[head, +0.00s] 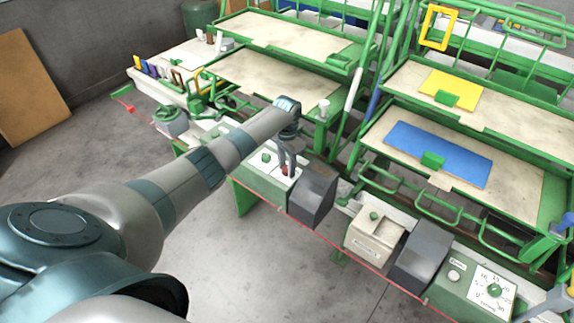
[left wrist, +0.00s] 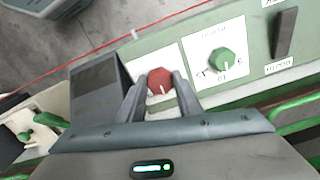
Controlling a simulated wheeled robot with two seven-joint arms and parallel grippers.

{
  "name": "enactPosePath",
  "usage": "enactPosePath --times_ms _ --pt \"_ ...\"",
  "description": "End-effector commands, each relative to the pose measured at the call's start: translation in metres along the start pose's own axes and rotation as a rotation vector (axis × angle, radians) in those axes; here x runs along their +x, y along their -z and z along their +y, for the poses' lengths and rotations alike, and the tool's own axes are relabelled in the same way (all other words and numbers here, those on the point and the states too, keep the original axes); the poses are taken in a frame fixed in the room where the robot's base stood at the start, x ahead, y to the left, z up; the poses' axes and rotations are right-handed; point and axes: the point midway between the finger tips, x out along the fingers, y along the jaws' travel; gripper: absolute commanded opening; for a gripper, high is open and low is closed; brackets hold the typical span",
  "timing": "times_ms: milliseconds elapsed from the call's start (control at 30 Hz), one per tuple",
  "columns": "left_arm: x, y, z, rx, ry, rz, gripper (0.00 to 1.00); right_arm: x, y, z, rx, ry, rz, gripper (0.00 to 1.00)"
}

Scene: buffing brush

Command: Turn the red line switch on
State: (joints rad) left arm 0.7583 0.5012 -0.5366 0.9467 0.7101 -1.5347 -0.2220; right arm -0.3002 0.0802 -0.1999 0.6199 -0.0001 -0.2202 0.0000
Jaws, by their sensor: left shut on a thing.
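The red line switch is a red knob (left wrist: 160,80) on a white plate on a green control box. In the left wrist view it sits between the two fingers of my left gripper (left wrist: 158,88), which is shut on it. In the head view my left gripper (head: 287,165) reaches down to the box (head: 259,179), with a bit of the red knob (head: 285,171) showing at its fingertips. My right gripper is not in view.
A green dial (left wrist: 222,61) and a dark lever (left wrist: 284,34) are on the same panel. A dark grey box (head: 312,196) stands close beside the knob. A beige box (head: 374,236) and a timer panel (head: 493,291) are to the right. Green racks with boards stand behind.

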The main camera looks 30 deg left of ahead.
Motion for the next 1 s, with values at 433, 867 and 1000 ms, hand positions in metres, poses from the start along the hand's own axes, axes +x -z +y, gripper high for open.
enactPosePath --times_ms 433,867,1000 --pt "-0.0008 0.0015 -0.0017 0.422 0.003 0.003 0.1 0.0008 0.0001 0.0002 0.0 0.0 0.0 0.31" --pt "-0.0007 0.0019 -0.0015 0.73 0.002 0.004 0.1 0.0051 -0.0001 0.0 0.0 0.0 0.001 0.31" --pt "-0.0009 0.002 -0.0016 0.776 0.002 0.003 0.1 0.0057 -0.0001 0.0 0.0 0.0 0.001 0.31"
